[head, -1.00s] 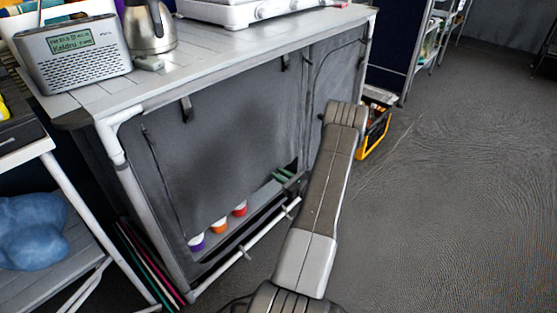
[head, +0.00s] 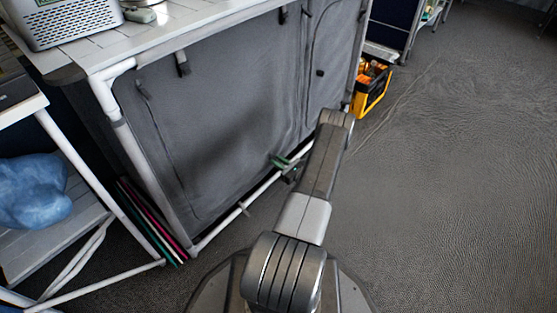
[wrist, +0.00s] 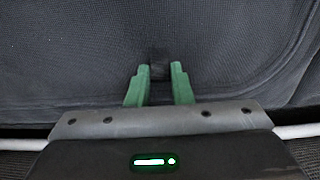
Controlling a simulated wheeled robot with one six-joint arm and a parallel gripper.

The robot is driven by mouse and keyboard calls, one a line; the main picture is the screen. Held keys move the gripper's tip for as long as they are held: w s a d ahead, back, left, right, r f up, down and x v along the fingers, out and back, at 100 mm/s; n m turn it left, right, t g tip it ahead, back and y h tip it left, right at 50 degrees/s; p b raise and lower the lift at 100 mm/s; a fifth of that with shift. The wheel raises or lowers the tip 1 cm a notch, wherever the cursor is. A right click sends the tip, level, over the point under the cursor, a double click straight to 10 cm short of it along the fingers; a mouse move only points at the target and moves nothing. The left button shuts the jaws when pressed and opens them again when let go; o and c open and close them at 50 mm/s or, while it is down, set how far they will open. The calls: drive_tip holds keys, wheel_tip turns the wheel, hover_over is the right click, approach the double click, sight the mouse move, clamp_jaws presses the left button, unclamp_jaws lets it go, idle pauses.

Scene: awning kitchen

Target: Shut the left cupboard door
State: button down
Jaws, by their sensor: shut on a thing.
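The left cupboard door (head: 225,110) is a dark grey fabric panel in the cupboard's white frame. In the head view it hangs down to near the bottom rail and covers the inside. My gripper (head: 284,163) is at its lower right edge, low near the rail. In the wrist view, the green fingers of my gripper (wrist: 159,88) are shut on a small dark tab (wrist: 159,83) of the door, and the grey fabric fills the area behind them. My arm hides part of the cupboard's lower right side.
The right cupboard door (head: 334,60) is grey fabric with a small dark pull. A yellow and black crate (head: 370,95) stands beyond the cupboard. A side shelf with a blue bag (head: 32,190) is at the left. Open floor (head: 450,190) lies to the right.

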drive_tip(key=shift+s+f, duration=0.1)
drive_tip(key=shift+f, duration=0.15)
drive_tip(key=c, duration=1.3)
unclamp_jaws()
drive_tip(key=p+v, duration=0.3)
drive_tip(key=v, duration=1)
drive_tip(key=shift+s+d, duration=0.2)
drive_tip(key=shift+d, duration=0.1)
drive_tip(key=b+x, duration=0.3)
drive_tip(key=x, duration=1)
drive_tip(key=shift+w+a+r, duration=0.15)
drive_tip(key=shift+w+a, duration=0.15)
